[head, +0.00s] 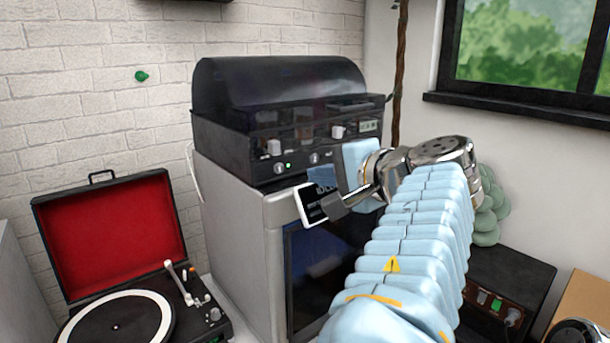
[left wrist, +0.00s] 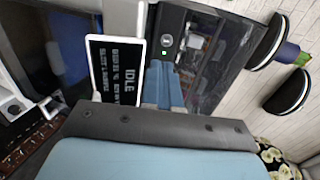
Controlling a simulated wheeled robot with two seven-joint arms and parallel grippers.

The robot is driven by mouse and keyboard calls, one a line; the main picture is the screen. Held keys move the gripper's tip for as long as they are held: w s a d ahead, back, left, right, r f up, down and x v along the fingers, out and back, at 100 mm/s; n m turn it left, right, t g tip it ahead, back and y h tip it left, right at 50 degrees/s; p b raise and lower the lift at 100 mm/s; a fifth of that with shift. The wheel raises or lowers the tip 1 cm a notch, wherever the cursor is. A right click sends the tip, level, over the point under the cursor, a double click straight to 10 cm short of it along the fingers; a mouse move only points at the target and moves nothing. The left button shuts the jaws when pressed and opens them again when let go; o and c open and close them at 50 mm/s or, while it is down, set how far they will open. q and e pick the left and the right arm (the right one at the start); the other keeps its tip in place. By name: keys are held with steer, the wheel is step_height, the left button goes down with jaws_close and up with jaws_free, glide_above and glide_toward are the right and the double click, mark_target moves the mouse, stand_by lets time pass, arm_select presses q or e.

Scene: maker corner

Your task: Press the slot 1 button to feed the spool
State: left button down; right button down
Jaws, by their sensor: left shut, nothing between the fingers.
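The black spool feeder (head: 285,85) sits on a grey printer, with a smoked lid over its spools. Its front panel has small round buttons, one at the left (head: 278,168) by a green light and one further right (head: 314,158). Slot labels are too small to read. My left gripper (head: 322,180) is shut and empty, in front of the panel's lower edge by the screen. In the left wrist view its blue fingers (left wrist: 161,75) point toward a round button (left wrist: 167,40) beside a green light; contact cannot be told. My right gripper is out of view.
A tilted white-framed screen (head: 311,205) reading IDLE hangs close below my left fingers. The grey printer (head: 240,215) stands beneath the feeder. An open red-lined record player (head: 115,235) is at left, a black box (head: 500,290) at lower right.

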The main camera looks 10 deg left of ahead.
arm_select(q)
steer(key=shift+v, duration=1.95)
